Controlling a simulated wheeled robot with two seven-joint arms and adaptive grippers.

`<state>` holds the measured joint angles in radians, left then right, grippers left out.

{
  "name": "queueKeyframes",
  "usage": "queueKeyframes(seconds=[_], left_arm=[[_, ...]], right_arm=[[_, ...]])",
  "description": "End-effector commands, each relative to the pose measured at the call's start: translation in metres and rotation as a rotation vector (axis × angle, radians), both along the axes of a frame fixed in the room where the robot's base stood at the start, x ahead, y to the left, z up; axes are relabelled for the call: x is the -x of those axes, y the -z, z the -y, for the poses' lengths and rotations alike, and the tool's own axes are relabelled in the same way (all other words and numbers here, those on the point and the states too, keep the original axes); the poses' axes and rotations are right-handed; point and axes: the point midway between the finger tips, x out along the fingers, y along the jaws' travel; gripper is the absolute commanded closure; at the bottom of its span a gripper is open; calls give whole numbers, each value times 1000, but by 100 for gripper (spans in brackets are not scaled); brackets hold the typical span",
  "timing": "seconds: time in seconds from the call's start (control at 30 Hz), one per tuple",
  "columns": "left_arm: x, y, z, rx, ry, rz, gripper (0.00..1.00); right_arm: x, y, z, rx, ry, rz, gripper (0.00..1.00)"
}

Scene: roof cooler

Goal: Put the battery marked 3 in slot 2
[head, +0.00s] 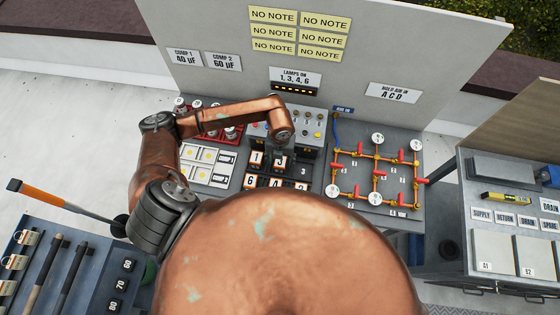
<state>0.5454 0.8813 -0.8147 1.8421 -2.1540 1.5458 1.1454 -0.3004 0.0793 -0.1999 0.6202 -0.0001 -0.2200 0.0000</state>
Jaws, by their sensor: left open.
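Several orange blocks with white number labels, which look like the batteries, sit in a dark holder (301,183) in the middle of the bench. One upper block (257,159) seems to read 1. The label of the upper block beside it (278,162) is partly covered and I cannot read it surely. A white 3 is marked on the panel right of the upper blocks. My left gripper (284,151) is open, pointing down close above the upper blocks; its fingertips are hard to make out. My right gripper is out of view.
A red rack (218,133) with silver cans and a panel of white cards (205,165) are left of the holder. Red and yellow pipework with white gauges (377,170) is to the right. A backboard (350,65) with notes rises behind. My copper-coloured arm hides the front.

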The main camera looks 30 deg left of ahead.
Motion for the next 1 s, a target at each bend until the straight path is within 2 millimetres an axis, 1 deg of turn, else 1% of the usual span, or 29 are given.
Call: queueKeyframes(seconds=[0.3, 0.4, 0.5, 0.6, 0.7, 1.0], left_arm=[[0, -64, 0, -1, 2, 4, 48], [0, -82, 0, -1, 3, 3, 48], [0, -96, 0, -2, 1, 2, 48], [0, -104, 0, 0, 1, 1, 48], [1, -108, 0, -1, 1, 0, 48], [1, -109, 1, 4, 2, -2, 48]], right_arm=[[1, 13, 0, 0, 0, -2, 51], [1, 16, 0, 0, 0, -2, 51], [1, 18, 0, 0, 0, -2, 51], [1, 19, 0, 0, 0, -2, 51], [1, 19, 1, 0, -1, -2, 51], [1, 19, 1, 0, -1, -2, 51]])
